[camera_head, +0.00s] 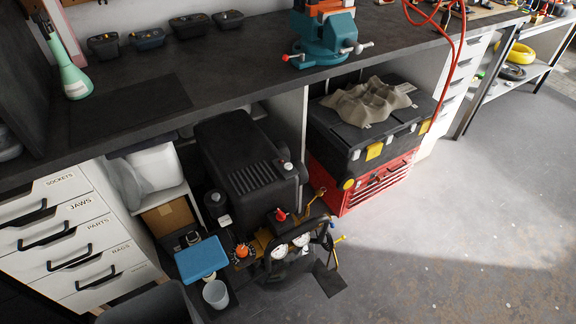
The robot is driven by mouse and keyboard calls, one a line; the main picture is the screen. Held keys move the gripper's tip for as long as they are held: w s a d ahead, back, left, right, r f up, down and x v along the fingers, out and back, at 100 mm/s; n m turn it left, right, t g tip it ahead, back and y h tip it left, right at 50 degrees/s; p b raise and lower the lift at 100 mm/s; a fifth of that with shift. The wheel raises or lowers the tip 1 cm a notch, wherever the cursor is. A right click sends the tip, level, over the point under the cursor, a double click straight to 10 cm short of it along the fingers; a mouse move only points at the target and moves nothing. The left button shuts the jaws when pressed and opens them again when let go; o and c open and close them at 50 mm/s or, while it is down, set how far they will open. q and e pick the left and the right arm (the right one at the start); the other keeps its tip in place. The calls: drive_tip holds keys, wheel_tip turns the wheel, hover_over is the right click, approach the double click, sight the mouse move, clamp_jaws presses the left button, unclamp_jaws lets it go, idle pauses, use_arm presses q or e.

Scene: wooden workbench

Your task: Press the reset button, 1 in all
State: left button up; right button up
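I cannot make out a part that is clearly the reset button. A black machine (240,160) that looks like a compressor stands on the floor under the workbench. A small red part (281,214) sits low at its front. An orange-red knob (242,250) is to the lower left of that, and two round white-faced gauges (280,251) are beside a black hoop-shaped handle. A small light-coloured cap (287,166) is on its right end. Neither of my grippers shows in this view.
The dark workbench (235,65) carries a teal vise (325,40) and a green spray bottle (72,78). White drawers (65,235) stand left. A red toolbox (375,185) sits right of the machine. Floor at right is clear.

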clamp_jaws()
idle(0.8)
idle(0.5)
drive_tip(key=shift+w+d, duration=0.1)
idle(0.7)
